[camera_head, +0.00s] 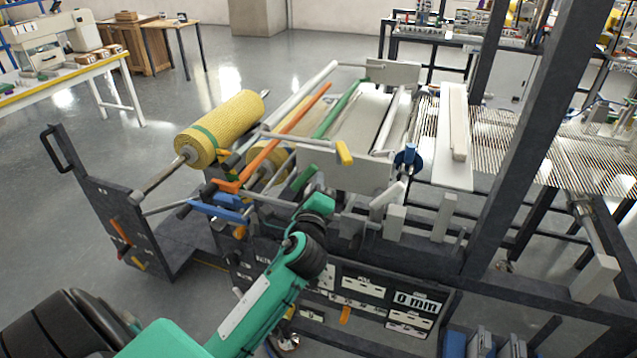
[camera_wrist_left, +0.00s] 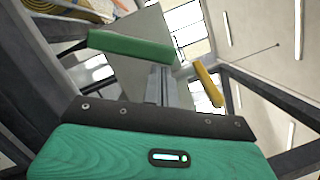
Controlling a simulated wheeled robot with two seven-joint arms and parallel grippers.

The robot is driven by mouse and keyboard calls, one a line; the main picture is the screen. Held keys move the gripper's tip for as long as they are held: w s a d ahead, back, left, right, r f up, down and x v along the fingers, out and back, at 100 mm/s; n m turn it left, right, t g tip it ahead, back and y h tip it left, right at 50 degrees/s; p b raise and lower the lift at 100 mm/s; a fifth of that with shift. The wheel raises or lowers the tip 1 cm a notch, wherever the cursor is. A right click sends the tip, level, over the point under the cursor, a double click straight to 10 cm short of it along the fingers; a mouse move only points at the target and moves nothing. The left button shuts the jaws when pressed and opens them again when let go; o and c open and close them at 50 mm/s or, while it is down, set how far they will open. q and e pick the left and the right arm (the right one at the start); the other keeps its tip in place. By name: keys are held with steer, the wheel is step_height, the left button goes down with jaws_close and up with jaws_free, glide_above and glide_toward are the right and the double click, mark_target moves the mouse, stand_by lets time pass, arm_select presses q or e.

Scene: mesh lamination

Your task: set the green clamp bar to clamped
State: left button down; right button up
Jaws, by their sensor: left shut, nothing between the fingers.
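The green clamp bar (camera_head: 337,112) lies slantwise across the machine's bed, beside an orange bar. A green handle (camera_head: 305,178) stands at the near side of the machine; it also shows in the left wrist view (camera_wrist_left: 130,47), in front of my gripper's housing. I cannot tell from here how the handle joins the bar. My left gripper (camera_head: 318,204) is just below and right of the green handle, close to it. It is shut and empty, and its fingertips are hard to make out. I cannot tell whether it touches the handle. My right gripper is out of view.
A yellow mesh roll (camera_head: 220,128) sits at the left. The orange bar (camera_head: 280,135) runs alongside the green one. A yellow handle (camera_head: 344,153) is just right of the green handle and also shows in the wrist view (camera_wrist_left: 207,85). Blue levers (camera_head: 217,212) are at the left. Dark posts (camera_head: 540,120) stand right.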

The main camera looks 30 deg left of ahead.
arm_select(q)
steer(key=shift+a+r+n+p, duration=0.15)
steer(key=shift+r+n+p, duration=0.15)
steer(key=shift+n, duration=0.1)
steer(key=shift+s+a+r+n+p, duration=0.15)
steer(key=shift+a+r+n+p, duration=0.4)
steer(key=shift+n+p, duration=0.55)
steer(key=s+a+r+n+g+h+p, duration=0.1)
steer(key=a+n+g+p, duration=0.1)
steer(key=a+n+p, duration=0.5)
steer(key=shift+s+r+n+p, duration=0.35)
steer(key=shift+n+p, duration=0.85)
steer(key=shift+p, duration=0.4)
steer(key=shift+s+a+f, duration=0.1)
steer(key=shift+a, duration=0.05)
